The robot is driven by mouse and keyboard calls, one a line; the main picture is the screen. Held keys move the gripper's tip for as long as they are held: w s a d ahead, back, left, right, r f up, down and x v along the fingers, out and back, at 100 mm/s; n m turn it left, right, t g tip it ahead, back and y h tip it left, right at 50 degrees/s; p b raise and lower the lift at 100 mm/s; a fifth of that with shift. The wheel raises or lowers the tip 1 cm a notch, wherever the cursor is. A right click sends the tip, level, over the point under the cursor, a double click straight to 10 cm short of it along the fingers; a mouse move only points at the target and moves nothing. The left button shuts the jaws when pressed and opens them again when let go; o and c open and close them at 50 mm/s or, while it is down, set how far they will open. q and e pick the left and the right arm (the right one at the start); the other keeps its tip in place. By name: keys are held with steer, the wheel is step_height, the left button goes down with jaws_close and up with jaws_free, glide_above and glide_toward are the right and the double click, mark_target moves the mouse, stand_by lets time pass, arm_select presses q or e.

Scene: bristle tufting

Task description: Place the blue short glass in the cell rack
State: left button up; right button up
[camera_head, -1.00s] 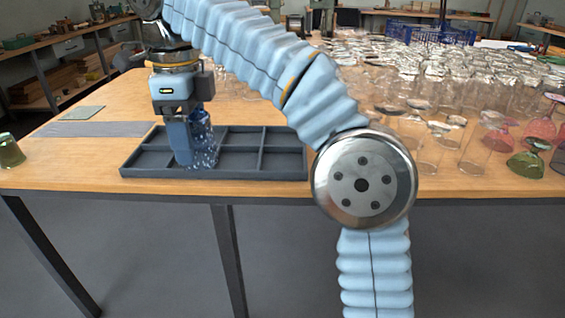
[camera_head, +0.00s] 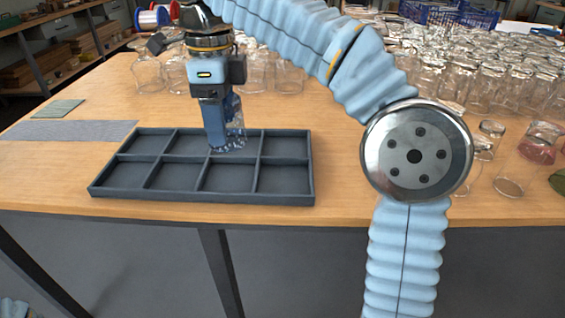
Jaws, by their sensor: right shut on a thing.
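The blue short glass (camera_head: 236,136) is see-through with a speckled look and upright. My right gripper (camera_head: 220,138) reaches in from above and is shut on it; the fingers hide its left part. The dark grey cell rack (camera_head: 202,193) lies on the wooden table with two rows of cells. The glass's lower end overlaps the back row, around the third cell from the left. I cannot tell whether its base is inside the cell or just above it. The cells that show fully are empty.
Clear glasses (camera_head: 150,75) stand behind the gripper, and many more crowd the table's right side (camera_head: 480,80). A grey mat (camera_head: 70,130) and a small green-grey pad (camera_head: 57,109) lie at left.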

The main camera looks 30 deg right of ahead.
steer(key=d+f, duration=0.2)
steer(key=d, duration=0.1)
steer(key=s+d+f+b, duration=0.1)
steer(key=d+f, duration=0.2)
steer(key=s+d+f+b, duration=0.1)
steer(key=d+f, duration=0.1)
steer(key=shift+s+d+f, duration=0.15)
steer(key=shift+s+d, duration=0.05)
steer(key=shift+d, duration=0.2)
steer(key=f, duration=0.1)
steer(key=d+f, duration=0.1)
steer(key=f, duration=0.1)
steer(key=shift+s+f+b, duration=0.15)
steer(key=shift+b, duration=0.2)
steer(key=shift+a+f, duration=0.1)
steer(key=shift+f, duration=0.25)
steer(key=shift+f, duration=0.1)
steer(key=o, duration=0.8)
steer(key=shift+o, duration=0.2)
